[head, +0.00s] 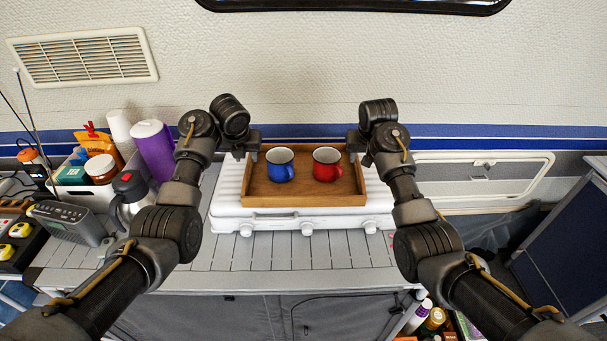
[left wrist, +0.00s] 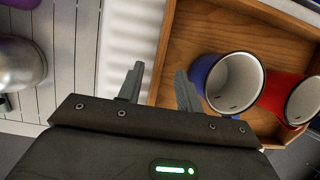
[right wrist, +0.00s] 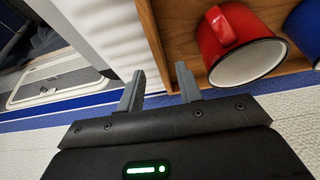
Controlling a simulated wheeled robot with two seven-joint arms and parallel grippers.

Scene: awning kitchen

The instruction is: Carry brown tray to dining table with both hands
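The brown wooden tray (head: 305,201) lies flat on a white camping stove (head: 254,222) on the slatted counter. A blue mug (head: 280,166) and a red mug (head: 327,165) stand in it. My left gripper (head: 248,155) is at the tray's left side wall. In the left wrist view its fingers (left wrist: 158,88) are apart, one on each side of the wall. My right gripper (head: 359,156) is at the right side wall. In the right wrist view its fingers (right wrist: 160,88) are spread around that wall, with gaps showing. I cannot identify the dining table in these views.
A metal kettle (head: 130,195), a purple canister (head: 154,148) and a container of bottles stand to the left. A grey radio (head: 67,223) is farther left. The white wall is close behind the tray. The counter in front of the stove is clear.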

